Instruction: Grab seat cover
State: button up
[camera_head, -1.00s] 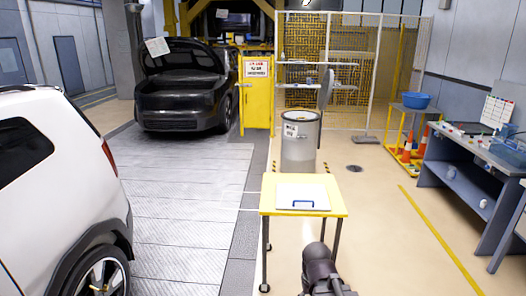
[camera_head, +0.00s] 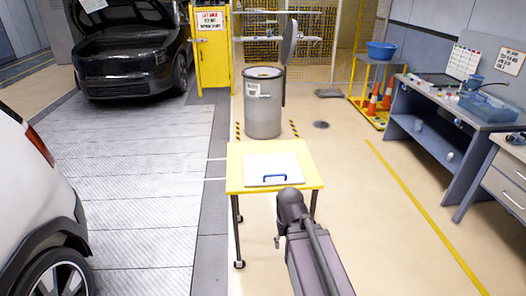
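A flat white square piece with a blue handle, likely the seat cover (camera_head: 272,166), lies on the yellow top of a small wheeled table (camera_head: 236,178). The blue handle is at its near edge. My arm reaches up from the bottom of the view toward the table's near side. Its end shows as a dark rounded joint at the near edge of the table. The gripper's fingers do not show. Nothing visible touches the white piece.
A grey bin (camera_head: 263,112) with its lid raised stands behind the table. A black car (camera_head: 128,52) with its hood up is at the back left, a white car (camera_head: 30,200) at the left. A workbench (camera_head: 440,140) lines the right. The floor between table and workbench is clear.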

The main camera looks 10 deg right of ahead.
aim_at(268, 169)
jog(key=z, duration=0.05)
jog(key=i, duration=0.95)
jog(key=z, duration=0.1)
